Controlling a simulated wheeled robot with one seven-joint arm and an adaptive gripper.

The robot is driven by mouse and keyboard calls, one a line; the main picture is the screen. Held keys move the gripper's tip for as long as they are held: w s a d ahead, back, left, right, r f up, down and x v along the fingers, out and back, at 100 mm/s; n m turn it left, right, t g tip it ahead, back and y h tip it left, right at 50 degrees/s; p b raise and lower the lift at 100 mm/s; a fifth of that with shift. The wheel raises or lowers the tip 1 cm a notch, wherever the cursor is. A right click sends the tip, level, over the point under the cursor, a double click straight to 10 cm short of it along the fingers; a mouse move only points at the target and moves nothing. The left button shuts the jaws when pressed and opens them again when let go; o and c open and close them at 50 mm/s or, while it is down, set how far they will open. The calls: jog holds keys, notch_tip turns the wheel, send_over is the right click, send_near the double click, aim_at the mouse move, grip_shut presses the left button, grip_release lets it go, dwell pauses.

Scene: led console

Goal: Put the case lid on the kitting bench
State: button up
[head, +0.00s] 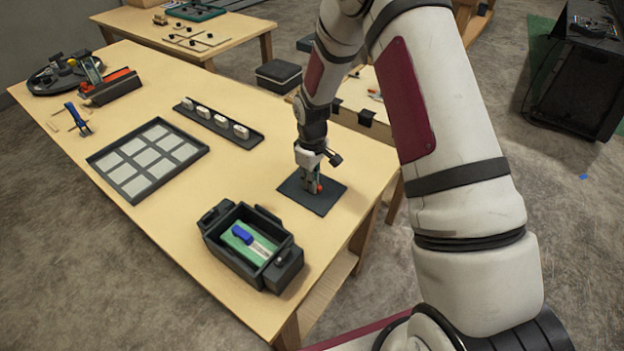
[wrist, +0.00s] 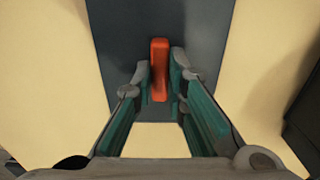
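The case lid (head: 327,199) is a flat dark plate at the bench's right end, and it looks flat on or very close to the kitting bench (head: 190,215). Its upright orange-red handle (wrist: 159,60) stands in the middle of the lid (wrist: 205,25) in the wrist view. My gripper (wrist: 161,75) points down over the lid, one finger on each side of the handle and very near it. I cannot tell whether the fingers press on it. In the head view my gripper (head: 312,187) hides part of the handle.
An open dark case (head: 217,232) holding a green board and a blue item stands at the bench's near edge. A partitioned tray (head: 100,160), a strip with white pieces (head: 218,120) and tools lie farther left. Bare bench lies between tray and lid.

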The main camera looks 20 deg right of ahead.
jog(key=o, duration=0.4)
jog(key=shift+o, duration=0.2)
jog(key=s+r+m+t+b, duration=0.1)
jog(key=s+r, duration=0.1)
jog(key=r, duration=0.9)
jog(key=s+r, duration=0.2)
jog(key=r, duration=0.9)
jog(key=s+r+m+t, duration=0.2)
jog(key=s+r, duration=0.5)
jog(key=s, duration=0.5)
jog(key=s+r+m+t, duration=0.2)
jog(key=s+r+m, duration=0.2)
jog(key=s+r, duration=0.3)
jog(key=s, duration=0.5)
jog(key=shift+s, duration=0.1)
